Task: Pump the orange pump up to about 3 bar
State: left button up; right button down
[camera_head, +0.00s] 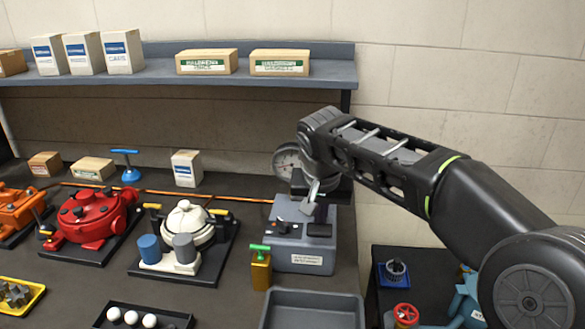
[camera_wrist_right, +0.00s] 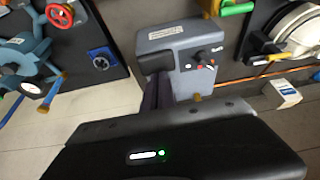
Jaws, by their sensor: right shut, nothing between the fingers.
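An orange machine (camera_head: 18,212), which looks like the orange pump, stands at the far left of the bench, partly cut off by the picture edge. An orange hose (camera_head: 240,199) runs along the back of the bench to a grey control box (camera_head: 305,250). The box also shows in the wrist view (camera_wrist_right: 190,62). My left gripper is out of view.
A red machine (camera_head: 95,218) and a white one (camera_head: 186,225) stand on black plates between the orange machine and the box. A blue T-handle (camera_head: 125,160) stands behind.

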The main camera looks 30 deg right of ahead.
jog(key=shift+r+p, duration=1.9)
jog(key=shift+r, duration=0.35)
jog(key=shift+f, duration=0.15)
jog(key=shift+f+b, duration=2.05)
jog(key=shift+f, duration=0.15)
jog(key=shift+r+p, duration=1.85)
jog(key=shift+r, duration=0.5)
jog(key=shift+f, duration=0.1)
